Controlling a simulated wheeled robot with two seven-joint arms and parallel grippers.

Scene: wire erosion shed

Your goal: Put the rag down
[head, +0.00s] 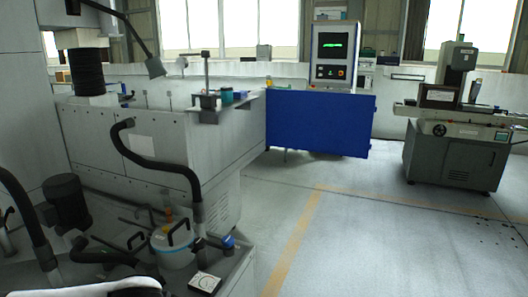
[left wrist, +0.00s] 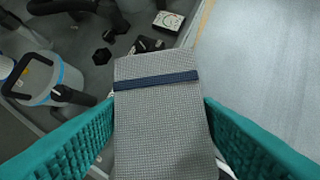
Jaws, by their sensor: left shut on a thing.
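The rag (left wrist: 165,135) is a grey waffle-textured cloth with a dark blue stripe across it. It fills the middle of the left wrist view. My left gripper (left wrist: 160,105) has teal ribbed fingers, one on each side of the rag, and is shut on it. The rag is held above the shed's equipment and floor, apart from the things seen below. The rag and left gripper do not show in the head view, where only a white part of my own body shows at the bottom left. My right gripper is in neither view.
A white bucket (head: 174,250) with a black handle, also in the left wrist view (left wrist: 38,97), stands near hoses and a white-faced square gauge (head: 205,283). A blue cabinet (head: 320,125) and grey machine (head: 452,160) stand farther back. Floor (head: 370,240) at right is clear.

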